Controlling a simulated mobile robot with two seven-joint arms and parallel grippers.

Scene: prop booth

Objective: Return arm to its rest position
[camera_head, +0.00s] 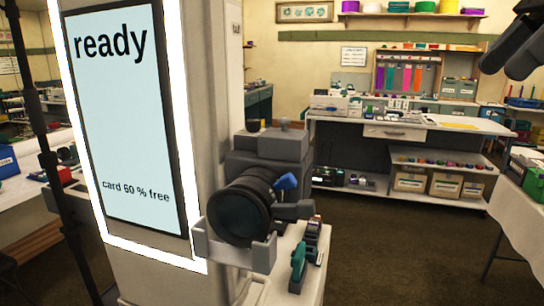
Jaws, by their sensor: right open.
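My right gripper (507,61) is in the top right corner, raised in the air. Its two dark fingers point down and to the left, spread apart with nothing seen between them. The rest of that arm is cut off by the picture edge. My left gripper is not in view.
A booth column with a lit screen (122,120) reading "ready" and "card 60 % free" stands at left. A black camera (240,208) sits in a grey holder on a small stand beside it. A white-covered table (524,222) is at right. Open floor (400,245) lies between.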

